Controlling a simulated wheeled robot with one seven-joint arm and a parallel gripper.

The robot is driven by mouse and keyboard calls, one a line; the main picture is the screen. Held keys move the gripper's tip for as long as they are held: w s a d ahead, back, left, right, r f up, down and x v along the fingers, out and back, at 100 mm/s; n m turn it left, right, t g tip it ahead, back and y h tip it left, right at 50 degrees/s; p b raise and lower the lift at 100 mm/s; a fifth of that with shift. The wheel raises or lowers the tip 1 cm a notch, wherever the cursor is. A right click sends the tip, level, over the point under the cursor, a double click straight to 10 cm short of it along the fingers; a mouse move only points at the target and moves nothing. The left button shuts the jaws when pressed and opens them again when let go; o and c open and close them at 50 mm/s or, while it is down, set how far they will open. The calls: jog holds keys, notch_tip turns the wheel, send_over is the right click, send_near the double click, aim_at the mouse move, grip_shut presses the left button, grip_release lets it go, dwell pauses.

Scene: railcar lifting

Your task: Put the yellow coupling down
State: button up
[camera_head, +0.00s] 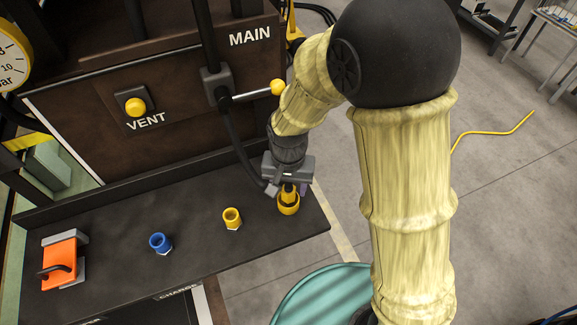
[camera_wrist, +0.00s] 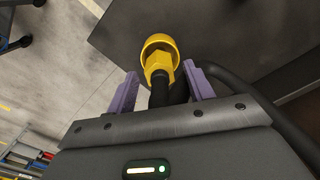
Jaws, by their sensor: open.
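The yellow coupling (camera_head: 289,205) is on the dark bench top (camera_head: 200,262) near its right end, with a black hose behind it. It also shows in the wrist view (camera_wrist: 160,57), with its round open end away from me. My gripper (camera_head: 287,188) is right above and behind it. In the wrist view the two purple fingers (camera_wrist: 158,88) stand apart on either side of the coupling's hose end, with gaps showing. The coupling appears to rest on the bench top; its exact contact is hard to see.
A yellow fitting (camera_head: 232,218) and a blue fitting (camera_head: 160,243) stand on the bench to the left, with an orange block (camera_head: 60,265) farther left. A panel with a yellow-knobbed MAIN lever (camera_head: 255,94) and a VENT button (camera_head: 136,106) rises behind. The bench's right edge is close.

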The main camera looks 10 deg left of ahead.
notch_tip(320, 180, up, 11)
jog(key=shift+f+b, duration=0.15)
jog(key=shift+b, duration=0.5)
jog(key=d+f+t, duration=0.1)
jog(key=d+f, duration=0.1)
jog(key=d, duration=0.9)
jog(key=s+d+f+t, duration=0.1)
jog(key=d+f, duration=0.1)
jog(key=d, duration=0.9)
jog(key=shift+s+f+t, duration=0.3)
jog(key=shift+f, duration=0.1)
jog(key=shift+d, duration=0.1)
jog(key=c, duration=0.3)
jog(key=shift+w, duration=0.1)
jog(key=shift+c, duration=0.2)
